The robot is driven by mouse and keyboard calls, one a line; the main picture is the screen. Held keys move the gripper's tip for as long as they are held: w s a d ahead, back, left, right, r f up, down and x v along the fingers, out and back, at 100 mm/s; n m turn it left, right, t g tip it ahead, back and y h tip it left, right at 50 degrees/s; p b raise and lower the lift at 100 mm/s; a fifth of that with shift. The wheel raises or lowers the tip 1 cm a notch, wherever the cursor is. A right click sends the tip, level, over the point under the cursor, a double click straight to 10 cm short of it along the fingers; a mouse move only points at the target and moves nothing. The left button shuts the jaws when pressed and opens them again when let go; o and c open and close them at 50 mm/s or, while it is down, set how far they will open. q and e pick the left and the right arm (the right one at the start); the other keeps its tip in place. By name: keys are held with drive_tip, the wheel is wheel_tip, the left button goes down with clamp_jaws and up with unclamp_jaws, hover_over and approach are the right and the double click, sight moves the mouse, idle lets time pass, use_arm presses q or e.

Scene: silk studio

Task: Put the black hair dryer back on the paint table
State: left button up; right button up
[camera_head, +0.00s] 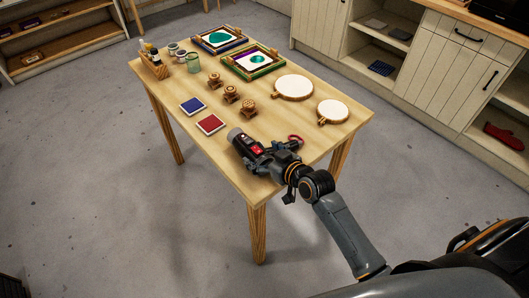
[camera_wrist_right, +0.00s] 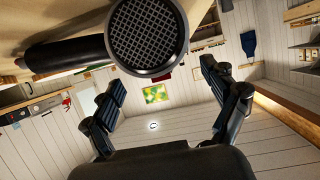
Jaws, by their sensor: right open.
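The black hair dryer (camera_head: 237,137) is at the near edge of the wooden paint table (camera_head: 205,152), with its grey round end showing past my right gripper (camera_head: 262,155). In the right wrist view the dryer's round mesh grille (camera_wrist_right: 147,36) and dark handle (camera_wrist_right: 66,52) lie against the table top at the upper left. My right gripper also shows there (camera_wrist_right: 162,80), its two fingers spread apart with nothing between them. The dryer is just beyond the fingertips and appears to rest on the table. Part of it is hidden by the gripper in the head view. My left gripper is not seen.
Blue (camera_head: 193,105) and red (camera_head: 210,125) pads, several wooden stamps (camera_head: 231,94), two round hoops (camera_head: 293,87), framed screens (camera_head: 250,61) and jars (camera_head: 193,62) stand on the table. A small red item (camera_head: 295,140) lies right of my gripper. The table's right front is clear.

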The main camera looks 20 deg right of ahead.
drive_tip(key=x, duration=0.3)
drive_tip(key=shift+a+f, duration=0.1)
drive_tip(key=shift+c, duration=0.4)
drive_tip(key=c, duration=1.4)
clamp_jaws()
drive_tip(key=shift+r, duration=0.2)
